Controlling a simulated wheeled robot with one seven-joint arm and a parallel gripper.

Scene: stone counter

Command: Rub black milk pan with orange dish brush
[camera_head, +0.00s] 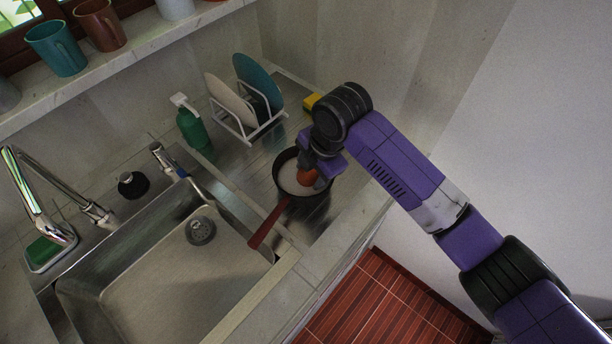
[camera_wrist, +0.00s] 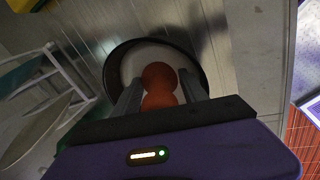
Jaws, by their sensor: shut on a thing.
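The black milk pan (camera_head: 282,183) with a red-brown handle (camera_head: 268,224) sits on the metal drainboard right of the sink. Its inside base looks pale. My gripper (camera_head: 313,172) is over the pan and shut on the orange dish brush (camera_head: 307,177). In the wrist view, the round orange brush top (camera_wrist: 159,77) shows between the two grey fingers, with the pan (camera_wrist: 113,71) around it. The brush's lower end is hidden, so I cannot tell whether it touches the pan's base.
A white dish rack (camera_head: 240,134) with plates and a green soap bottle (camera_head: 192,127) stand behind the pan. A yellow sponge (camera_head: 311,102) lies near the wall. The sink (camera_head: 150,290) with its faucet (camera_head: 70,190) is at left. Mugs (camera_head: 57,48) stand on the ledge above.

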